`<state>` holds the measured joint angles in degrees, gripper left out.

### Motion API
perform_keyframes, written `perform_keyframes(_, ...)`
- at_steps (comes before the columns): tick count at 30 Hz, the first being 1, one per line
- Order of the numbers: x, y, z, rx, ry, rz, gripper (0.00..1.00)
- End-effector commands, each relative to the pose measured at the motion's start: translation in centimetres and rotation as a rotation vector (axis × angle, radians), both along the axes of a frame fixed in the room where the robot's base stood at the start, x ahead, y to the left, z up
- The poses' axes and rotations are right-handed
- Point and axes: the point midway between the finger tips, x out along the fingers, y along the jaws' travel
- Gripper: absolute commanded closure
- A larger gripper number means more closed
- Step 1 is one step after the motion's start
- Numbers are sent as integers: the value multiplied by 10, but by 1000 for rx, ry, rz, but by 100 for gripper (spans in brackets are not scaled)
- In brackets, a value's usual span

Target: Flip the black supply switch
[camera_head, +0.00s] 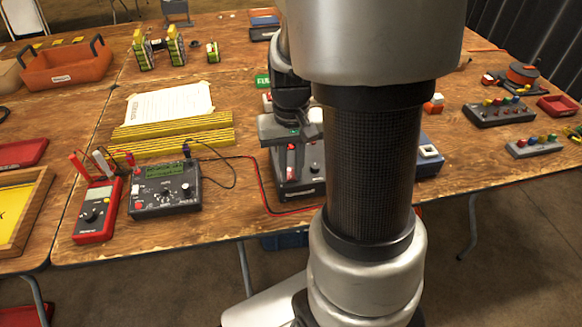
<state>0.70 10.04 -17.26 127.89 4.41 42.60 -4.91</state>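A black supply box (288,186) stands near the front edge of the table, partly hidden on its right by my arm. It has a red upright part and a dark knob (315,168) on its top. I cannot make out which part is its switch. My gripper (298,142) points down over the back of this box, with its grey body just above it. The fingers are small and partly covered, so I cannot tell their opening or whether they touch the box.
A grey meter box (165,193) and a red multimeter (97,212) stand left of the supply, with red and black leads running to it. Yellow striped strips (175,134) and a paper sheet (170,103) lie behind. A blue box (430,158) stands right of my arm.

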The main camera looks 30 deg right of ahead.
Motion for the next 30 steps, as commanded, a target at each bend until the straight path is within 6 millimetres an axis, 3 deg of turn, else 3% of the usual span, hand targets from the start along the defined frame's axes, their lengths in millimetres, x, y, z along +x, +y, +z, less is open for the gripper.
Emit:
perform_keyframes(15, 8, -3, 6, 64, 230, 0, 100)
perform_keyframes(26, 9, -3, 3, 72, 249, 1, 100)
perform_keyframes(27, 9, -3, 3, 72, 249, 1, 81)
perform_keyframes(30, 9, -3, 3, 72, 249, 0, 64)
